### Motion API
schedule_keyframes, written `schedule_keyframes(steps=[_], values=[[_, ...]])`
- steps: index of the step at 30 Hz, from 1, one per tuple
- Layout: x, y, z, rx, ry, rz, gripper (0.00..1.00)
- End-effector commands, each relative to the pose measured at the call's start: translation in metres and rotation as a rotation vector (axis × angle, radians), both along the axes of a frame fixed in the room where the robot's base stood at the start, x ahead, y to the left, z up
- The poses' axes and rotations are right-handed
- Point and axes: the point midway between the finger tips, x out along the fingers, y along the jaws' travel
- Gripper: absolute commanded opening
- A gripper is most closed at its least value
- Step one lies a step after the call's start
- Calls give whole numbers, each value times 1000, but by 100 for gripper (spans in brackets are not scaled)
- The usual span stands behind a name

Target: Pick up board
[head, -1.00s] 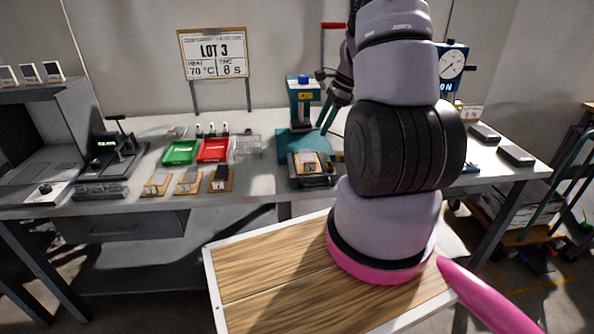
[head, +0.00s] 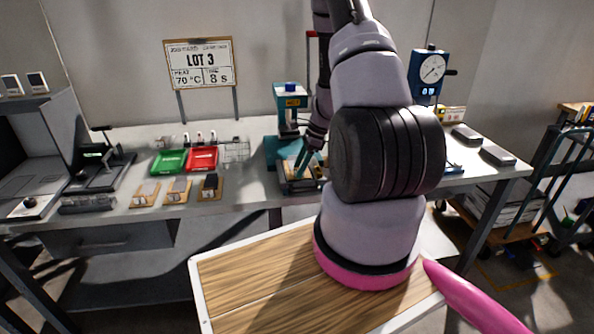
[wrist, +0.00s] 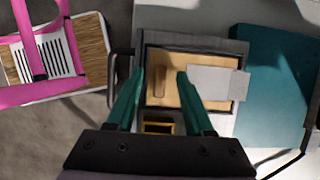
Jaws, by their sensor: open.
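A tan board (wrist: 188,58) lies in a dark-framed fixture (wrist: 240,48), with a silver plate (wrist: 216,83) and a brown block on it. In the head view the fixture (head: 312,186) sits in front of the teal press (head: 290,102), and my arm and fingers hide much of the board. My gripper (wrist: 161,76) has teal fingers, spread apart over the left part of the board with the brown block between them. It is open and holds nothing. In the head view my gripper (head: 301,172) is low over the fixture. Whether the fingertips touch the board cannot be told.
Several tan pieces (head: 178,190) lie along the bench's front left. Behind them are a green tray (head: 168,162) and a red tray (head: 203,159). A dial gauge (head: 429,70) stands at the right, with dark boxes (head: 497,156) beyond. The LOT 3 sign (head: 199,64) stands behind.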

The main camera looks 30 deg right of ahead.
Motion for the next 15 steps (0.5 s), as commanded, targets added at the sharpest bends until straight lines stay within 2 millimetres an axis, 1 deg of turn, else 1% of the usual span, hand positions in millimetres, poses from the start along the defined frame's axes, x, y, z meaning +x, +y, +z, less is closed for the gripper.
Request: schedule_keyframes(steps=[3, 9, 10, 11, 12, 13, 14, 15], values=[[1, 2, -7, 0, 1, -2, 52], [1, 3, -7, 0, -1, -1, 52], [1, 3, -7, 0, -1, -1, 45], [1, 3, -7, 0, -1, -1, 33], [1, 3, -7, 0, -1, -1, 18], [1, 3, -7, 0, -1, -1, 7], [1, 3, -7, 0, -1, -1, 0], [1, 3, -7, 0, -1, -1, 0]])
